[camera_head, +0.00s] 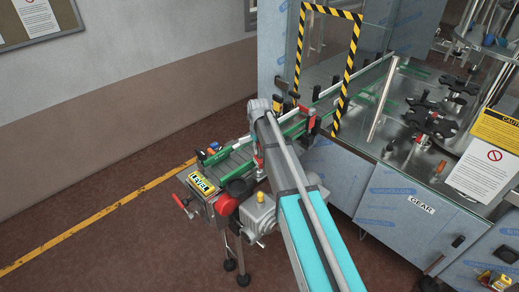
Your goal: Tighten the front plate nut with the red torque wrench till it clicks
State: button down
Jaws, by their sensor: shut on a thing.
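My arm reaches up from the bottom edge to the conveyor, and its far joint stands over the green-railed belt. My gripper cannot be made out; it seems hidden behind the arm. The conveyor's front end plate (200,184) carries a yellow "LEVEL" label and faces the lower left. A small red-handled lever (180,201) sticks out at the plate's left side; I cannot tell whether it is the red torque wrench. The front plate nut is too small to pick out.
A red disc (225,205) and a grey motor housing (259,212) sit beside the conveyor end. The belt runs through a yellow-black striped opening (348,75) into a glass-walled machine. The floor at left is clear.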

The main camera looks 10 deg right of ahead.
jog(key=shift+w+a+r+p, duration=0.1)
jog(key=shift+w+r+p, duration=0.15)
jog(key=shift+r+p, duration=0.15)
jog(key=shift+s+r+p, duration=0.15)
jog(key=shift+r+p, duration=0.25)
jog(key=shift+r, duration=0.15)
jog(key=shift+r+p, duration=2.05)
jog(key=shift+p, duration=0.05)
jog(key=shift+n, duration=2)
jog(key=shift+n, duration=2)
jog(key=shift+n, duration=0.3)
